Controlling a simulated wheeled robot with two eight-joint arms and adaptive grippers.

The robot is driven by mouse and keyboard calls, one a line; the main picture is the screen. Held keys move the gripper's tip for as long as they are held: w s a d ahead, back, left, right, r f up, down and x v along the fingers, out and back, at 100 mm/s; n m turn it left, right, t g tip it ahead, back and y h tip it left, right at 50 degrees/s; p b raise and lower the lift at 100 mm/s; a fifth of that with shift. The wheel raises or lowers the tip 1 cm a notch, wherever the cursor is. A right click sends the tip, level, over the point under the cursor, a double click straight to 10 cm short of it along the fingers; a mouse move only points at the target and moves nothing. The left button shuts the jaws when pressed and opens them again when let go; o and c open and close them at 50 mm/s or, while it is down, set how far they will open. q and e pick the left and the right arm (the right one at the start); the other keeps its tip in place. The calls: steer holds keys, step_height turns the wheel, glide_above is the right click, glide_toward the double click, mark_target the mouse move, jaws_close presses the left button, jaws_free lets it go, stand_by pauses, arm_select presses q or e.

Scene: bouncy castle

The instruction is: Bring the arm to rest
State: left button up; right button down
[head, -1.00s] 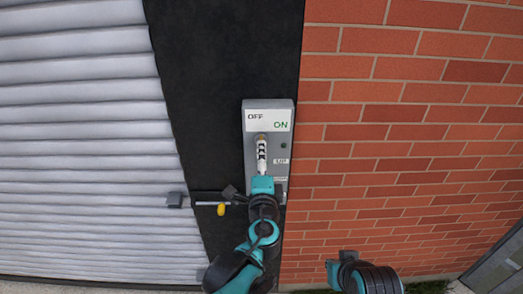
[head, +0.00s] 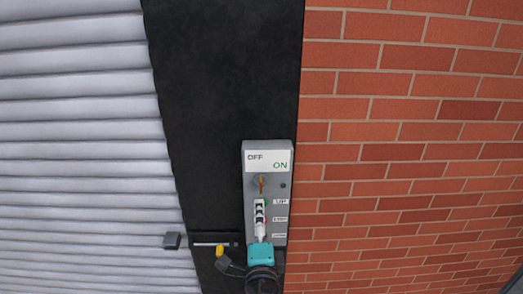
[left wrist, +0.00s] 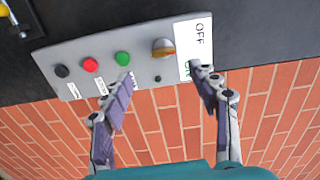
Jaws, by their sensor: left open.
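The grey control panel (head: 251,225) is fixed to the black wall strip, with a white OFF/ON label (head: 267,161) at its top. Below the label is an orange rotary knob (head: 261,185). My left gripper (head: 260,204) is in front of the panel, just below the knob, hiding much of the button column. The left wrist view shows its two fingers (left wrist: 164,78) spread apart with nothing between them. There the knob (left wrist: 163,48) lies beyond the fingertips, clear of them, and the green (left wrist: 123,58), red (left wrist: 90,65) and black (left wrist: 61,71) buttons show. My right gripper is out of view.
A grey roller shutter (head: 75,150) is on the left and a red brick wall (head: 410,140) on the right. A bolt latch (head: 210,243) with a yellow padlock (head: 219,251) sits at the panel's lower left. The wall above the panel is clear.

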arm_select(q)
steer(key=s+a+f+n+g+y+b, duration=0.35)
steer(key=a+f+n+g+b, duration=0.45)
steer(key=a+f, duration=0.75)
steer(key=s+a+f+n+g+h+b, duration=0.2)
steer(key=s+f+n+h+b, duration=0.2)
steer(key=s+f+n, duration=0.5)
step_height(320, 180, down, 4)
steer(key=s+b, duration=0.1)
steer(key=s, duration=0.1)
steer(key=shift+s+f+g, duration=0.2)
steer(key=shift+s+g, duration=0.1)
steer(key=shift+s, duration=0.1)
